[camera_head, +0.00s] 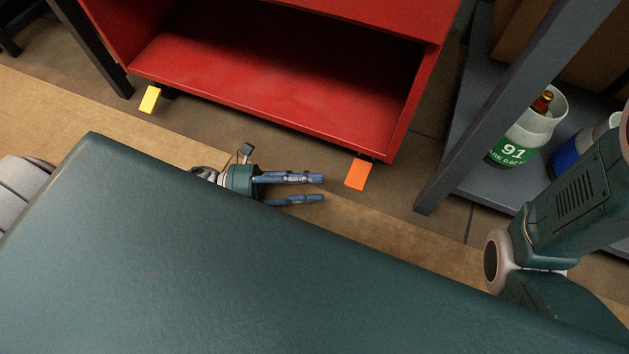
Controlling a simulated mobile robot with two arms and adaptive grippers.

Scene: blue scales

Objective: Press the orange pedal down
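The orange pedal (358,173) sticks out at the lower right front of a red cabinet (280,85), close to the floor. My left gripper (323,188) is left of the pedal, its fingers pointing right toward it with a small gap between. Its two blue fingers are apart with nothing between them, so it is open. My dark green body hides most of the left arm. My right arm shows at the right edge, but its gripper is out of view.
A yellow pedal (149,99) sits at the cabinet's lower left. A grey rack (470,165) stands at right, holding a white bottle with a green label (515,143) and a blue-and-white container (570,150). Tan floor (400,235) lies clear in front of the cabinet.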

